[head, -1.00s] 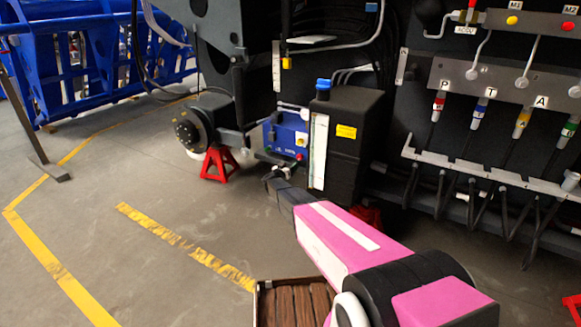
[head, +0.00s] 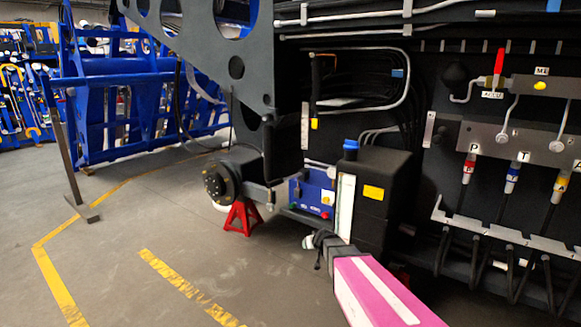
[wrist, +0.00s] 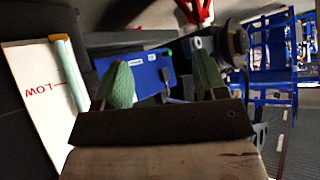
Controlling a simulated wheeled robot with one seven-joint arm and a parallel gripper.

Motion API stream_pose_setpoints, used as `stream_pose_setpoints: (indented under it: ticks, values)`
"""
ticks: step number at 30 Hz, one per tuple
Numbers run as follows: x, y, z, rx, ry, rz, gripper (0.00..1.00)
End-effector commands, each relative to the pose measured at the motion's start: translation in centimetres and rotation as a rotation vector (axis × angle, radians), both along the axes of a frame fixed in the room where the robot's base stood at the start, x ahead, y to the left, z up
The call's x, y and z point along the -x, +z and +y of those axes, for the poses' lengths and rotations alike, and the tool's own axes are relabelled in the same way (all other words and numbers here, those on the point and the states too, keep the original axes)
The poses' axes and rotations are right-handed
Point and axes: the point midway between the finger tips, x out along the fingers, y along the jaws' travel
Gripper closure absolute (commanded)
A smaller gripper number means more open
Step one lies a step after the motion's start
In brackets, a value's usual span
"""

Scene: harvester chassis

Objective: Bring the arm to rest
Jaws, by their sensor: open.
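My gripper (head: 313,242) is at the end of my pink and black arm, in front of the machine and just below the blue box (head: 312,195). In the wrist view its two green-padded fingers (wrist: 163,80) stand wide apart with nothing held. The blue box also shows behind and between the fingers (wrist: 147,78). The black tank (head: 385,190) with its white level gauge (head: 346,208) is just right of the gripper. In the wrist view the gauge plate marked LOW (wrist: 35,92) is at the left, apart from the fingers.
A red jack stand (head: 240,216) stands under the wheel hub (head: 222,182), left of the gripper. Valves and hoses (head: 490,170) fill the right side. A blue frame (head: 130,95) stands at the back left. The floor with yellow lines (head: 175,275) is open at the left.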

Motion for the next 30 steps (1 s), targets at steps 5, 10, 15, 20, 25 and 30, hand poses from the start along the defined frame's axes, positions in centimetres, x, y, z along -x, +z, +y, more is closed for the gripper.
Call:
stream_pose_setpoints:
  ticks: [5, 10, 15, 20, 25, 30]
  values:
    - [10.8, 0.3, -2.7, 0.038, 0.012, 0.318, 0.35]
    - [19.9, 0.9, -6.0, 0.110, -0.057, 0.604, 0.35]
    - [25.4, 1.8, -8.3, 0.171, -0.135, 0.778, 0.35]
    - [26.9, 2.1, -9.0, 0.192, -0.165, 0.831, 0.35]
    - [26.9, 2.1, -9.0, 0.192, -0.165, 0.831, 0.35]
    - [26.9, 2.1, -9.0, 0.192, -0.165, 0.831, 0.35]
